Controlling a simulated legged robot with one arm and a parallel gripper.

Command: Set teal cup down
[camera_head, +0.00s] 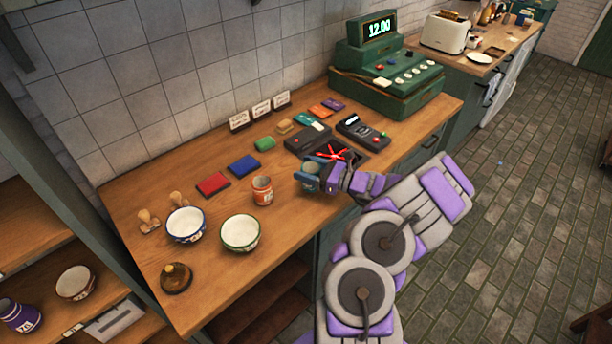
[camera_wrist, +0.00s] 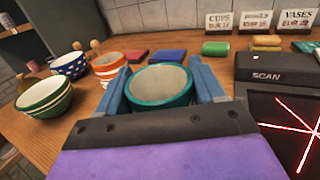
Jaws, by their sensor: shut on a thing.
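The teal cup (camera_wrist: 160,85) is between the two blue fingers of my gripper (camera_wrist: 160,98), with its open top and teal rim showing in the wrist view. My gripper is shut on it. In the head view my gripper (camera_head: 310,177) holds the cup (camera_head: 308,168) at the front part of the wooden counter (camera_head: 220,287), beside the scanner's red lines. I cannot tell whether the cup's base touches the counter.
An orange striped cup (camera_head: 262,190) stands left of my gripper. A blue bowl (camera_head: 186,225) and a green-rimmed bowl (camera_head: 240,233) are further left. The scanner (camera_wrist: 275,70) is on the right, with red and blue pads (camera_head: 213,184) behind. Counter between the orange cup and front edge is clear.

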